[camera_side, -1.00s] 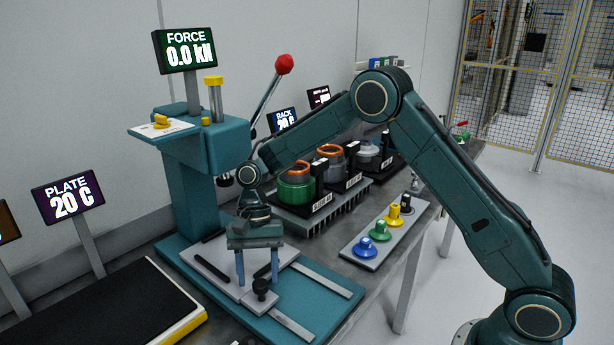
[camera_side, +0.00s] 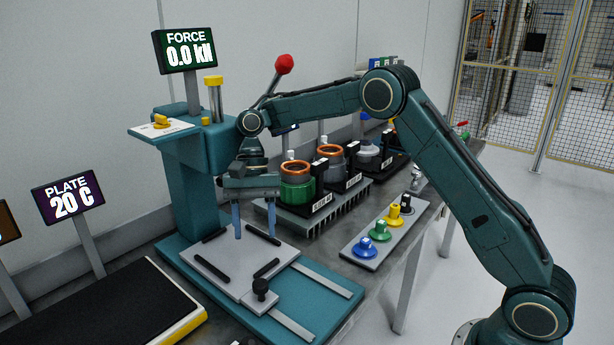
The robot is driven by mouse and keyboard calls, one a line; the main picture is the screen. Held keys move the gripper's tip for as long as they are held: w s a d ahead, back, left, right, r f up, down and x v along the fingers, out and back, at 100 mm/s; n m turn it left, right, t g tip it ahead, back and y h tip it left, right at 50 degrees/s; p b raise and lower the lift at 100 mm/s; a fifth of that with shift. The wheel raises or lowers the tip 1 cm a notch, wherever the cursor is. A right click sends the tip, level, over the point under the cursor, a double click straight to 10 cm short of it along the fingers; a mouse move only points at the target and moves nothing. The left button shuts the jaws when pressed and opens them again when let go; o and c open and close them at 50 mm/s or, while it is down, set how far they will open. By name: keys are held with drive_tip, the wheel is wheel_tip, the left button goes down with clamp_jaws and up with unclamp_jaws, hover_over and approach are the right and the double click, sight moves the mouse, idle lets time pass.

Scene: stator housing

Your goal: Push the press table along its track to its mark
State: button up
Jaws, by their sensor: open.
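The press table (camera_side: 236,272) is a light grey square plate with several black bars on it and a black knob (camera_side: 261,291) at its front corner. It sits on the teal press base (camera_side: 322,306), with pale track rails (camera_side: 326,280) running out toward the lower right. The teal press (camera_side: 187,185) stands behind it. My gripper (camera_side: 256,233) is open and empty, with its two blue fingers pointing down over the back part of the table. I cannot tell whether the fingertips touch the plate. No mark is clearly visible.
A rack (camera_side: 311,216) with green and orange-ringed stators stands right of the press. A tray of coloured knobs (camera_side: 383,234) lies at the right. A black plate with yellow edge (camera_side: 105,318) is at the lower left. The press lever (camera_side: 283,66) rises behind my arm.

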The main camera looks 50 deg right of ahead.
drive_tip(key=shift+w+d+r, duration=0.1)
drive_tip(key=shift+d+r, duration=0.05)
drive_tip(key=shift+r, duration=0.2)
drive_tip(key=shift+r, duration=0.1)
idle(0.5)
drive_tip(key=s+r+n+t, duration=0.4)
drive_tip(key=s+r+n, duration=0.1)
drive_tip(key=s+r, duration=0.85)
drive_tip(key=s+d+f+n+t+h, duration=0.1)
drive_tip(key=s+d, duration=0.3)
drive_tip(key=s, duration=0.4)
drive_tip(key=s+d+f+n+t+h, duration=0.2)
drive_tip(key=s+d+n+t, duration=0.1)
drive_tip(key=s, duration=0.6)
drive_tip(key=shift+s+d+t, duration=0.3)
drive_tip(key=shift+d+t, duration=0.1)
drive_tip(key=shift+d, duration=0.25)
idle(0.5)
